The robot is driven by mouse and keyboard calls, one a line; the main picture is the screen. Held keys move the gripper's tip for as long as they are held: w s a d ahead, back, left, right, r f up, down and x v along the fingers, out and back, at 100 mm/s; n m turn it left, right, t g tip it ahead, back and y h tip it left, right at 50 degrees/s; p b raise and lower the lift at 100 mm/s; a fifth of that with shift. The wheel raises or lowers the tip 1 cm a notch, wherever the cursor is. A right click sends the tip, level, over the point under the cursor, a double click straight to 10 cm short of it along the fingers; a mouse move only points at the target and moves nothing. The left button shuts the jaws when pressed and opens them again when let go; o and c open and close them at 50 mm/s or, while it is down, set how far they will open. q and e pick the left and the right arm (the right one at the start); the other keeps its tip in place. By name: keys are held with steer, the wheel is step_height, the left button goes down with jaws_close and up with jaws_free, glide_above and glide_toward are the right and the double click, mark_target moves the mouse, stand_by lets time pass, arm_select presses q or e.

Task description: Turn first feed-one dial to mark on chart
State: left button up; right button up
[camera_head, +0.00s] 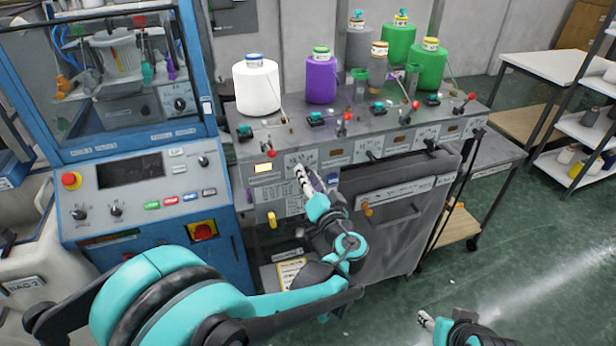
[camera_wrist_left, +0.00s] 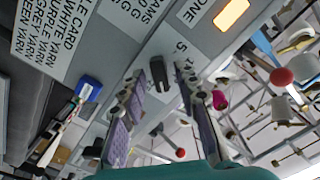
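My left gripper (camera_head: 303,177) is at the front panel of the yarn feed bench, just right of the lit orange display (camera_head: 263,168). In the left wrist view its two fingers (camera_wrist_left: 158,92) are spread, with the black dial knob (camera_wrist_left: 158,72) showing between and beyond them; I cannot tell whether they touch it. A "5" is printed beside the knob, and the lit display (camera_wrist_left: 232,14) and a label ending in "ONE" are near it. A printed yarn card (camera_wrist_left: 62,38) shows at upper left. In the head view the gripper hides the dial. My right gripper (camera_head: 427,320) is low at right, its opening unclear.
White (camera_head: 257,88) and purple (camera_head: 321,78) yarn cones stand on the bench top, with grey and green ones behind. Red-knobbed levers line the bench edge. A blue machine (camera_head: 140,190) stands close on the left. Open floor (camera_head: 540,240) lies to the right.

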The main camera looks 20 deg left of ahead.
arm_select(q)
steer(key=v, duration=1.2)
steer(key=shift+a, duration=0.1)
steer(key=s+a+f+g+h, duration=0.2)
steer(key=s+a+f+g, duration=0.25)
steer(key=a+f, duration=0.35)
steer(key=s+f+n+g+h, duration=0.1)
steer(key=s+f+g+h, duration=0.2)
steer(key=s+h, duration=0.5)
steer(key=shift+s+d, duration=0.2)
steer(key=shift+s, duration=0.9)
